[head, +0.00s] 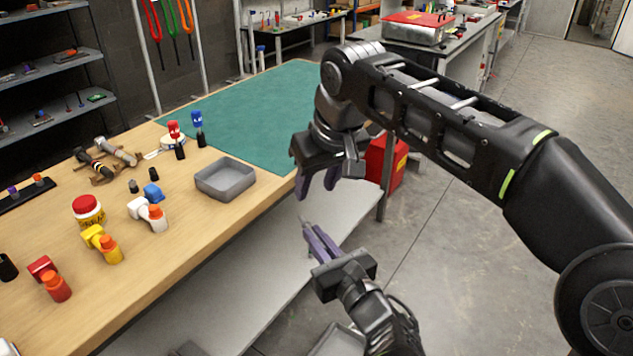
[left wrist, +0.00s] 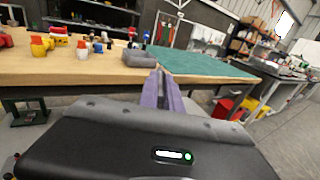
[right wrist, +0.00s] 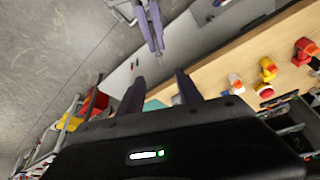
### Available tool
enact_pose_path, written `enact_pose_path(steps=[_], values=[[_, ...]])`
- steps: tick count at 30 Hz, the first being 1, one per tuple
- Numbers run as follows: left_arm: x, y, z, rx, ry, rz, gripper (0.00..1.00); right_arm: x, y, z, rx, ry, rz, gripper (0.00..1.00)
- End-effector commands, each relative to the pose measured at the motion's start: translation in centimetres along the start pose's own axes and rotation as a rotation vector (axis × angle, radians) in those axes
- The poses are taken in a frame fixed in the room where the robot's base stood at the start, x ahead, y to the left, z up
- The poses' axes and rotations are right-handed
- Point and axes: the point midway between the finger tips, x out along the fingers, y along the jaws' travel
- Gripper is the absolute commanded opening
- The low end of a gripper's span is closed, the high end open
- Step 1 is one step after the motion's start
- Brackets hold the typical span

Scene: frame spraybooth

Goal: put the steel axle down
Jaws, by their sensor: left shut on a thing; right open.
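The steel axle (head: 303,221) shows only as a thin grey tip past the purple fingers of my left gripper (head: 316,238). My left gripper is shut on it, in front of the bench edge and clear of the bench top. In the left wrist view the axle (left wrist: 160,70) is a small sliver at the fingertips; the fingers hide the rest. My right gripper (head: 318,182) is open, above and apart from the left one, near the bench's front edge. In the right wrist view its fingers (right wrist: 161,88) are spread with nothing between them.
A grey tray (head: 225,191) stands near the front edge of the wooden bench (head: 180,240), beside a green mat (head: 255,115). Several coloured bottles, a red-lidded jar (head: 88,210) and a brown rack (head: 100,177) stand farther left. A grey lower shelf (head: 250,270) lies under the bench.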

Motion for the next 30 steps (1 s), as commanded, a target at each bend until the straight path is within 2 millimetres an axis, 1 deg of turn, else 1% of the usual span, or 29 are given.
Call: enact_pose_path(steps=[11, 16, 20, 30], values=[[0.0, 0.0, 0.0, 0.000, 0.000, 0.000, 0.00, 0.0, -0.1, 0.0, -0.006, -0.001, 0.003, 0.42], [0.0, 0.0, 0.0, 0.000, 0.000, 0.000, 0.00, 1.0, -0.1, 0.0, -0.005, -0.003, 0.003, 0.42], [0.0, 0.0, 0.0, 0.000, 0.000, 0.000, 0.00, 2.7, -0.1, 0.1, -0.006, -0.004, 0.003, 0.42], [0.0, 0.0, 0.0, 0.000, 0.000, 0.000, 0.00, 8.9, 0.0, 0.1, -0.005, -0.004, 0.003, 0.42]])
